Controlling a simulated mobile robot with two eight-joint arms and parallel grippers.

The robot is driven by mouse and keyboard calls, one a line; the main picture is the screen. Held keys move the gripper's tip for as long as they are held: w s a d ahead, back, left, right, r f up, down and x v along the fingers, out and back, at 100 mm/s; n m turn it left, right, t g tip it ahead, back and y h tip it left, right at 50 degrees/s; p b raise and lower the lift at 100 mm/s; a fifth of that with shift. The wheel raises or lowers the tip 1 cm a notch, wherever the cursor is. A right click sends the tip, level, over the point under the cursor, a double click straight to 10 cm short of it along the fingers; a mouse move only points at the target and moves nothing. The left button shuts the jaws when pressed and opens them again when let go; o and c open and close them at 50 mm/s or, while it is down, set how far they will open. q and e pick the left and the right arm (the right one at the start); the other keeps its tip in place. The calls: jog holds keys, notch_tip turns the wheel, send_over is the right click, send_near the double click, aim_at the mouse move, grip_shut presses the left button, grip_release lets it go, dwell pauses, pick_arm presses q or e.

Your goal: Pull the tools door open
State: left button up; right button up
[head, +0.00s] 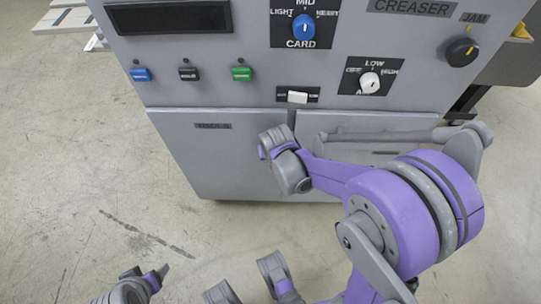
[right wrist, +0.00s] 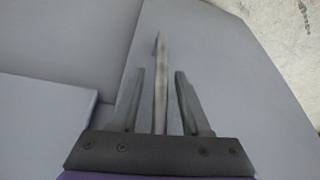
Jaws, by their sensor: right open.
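The tools door (head: 215,160) is the grey lower left panel of the machine, under the TOOLS label (head: 213,126). It looks flush with the cabinet in the head view. In the right wrist view, a slim upright grey handle (right wrist: 161,80) stands out from a grey panel. My right gripper (right wrist: 160,73) is open, with one finger on each side of the handle and gaps between. In the head view its fingers are hidden behind my right wrist at the door's upper right. Parts of my left arm show at the bottom left; its finger state is unclear.
The second lower door (head: 325,125) is to the right, largely covered by my right arm. Above are a white switch (head: 298,97), a blue dial (head: 303,27), a white dial (head: 369,82) and coloured buttons (head: 241,74). The concrete floor (head: 90,170) left of and before the machine is clear.

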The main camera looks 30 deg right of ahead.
grip_shut()
dwell(1.4)
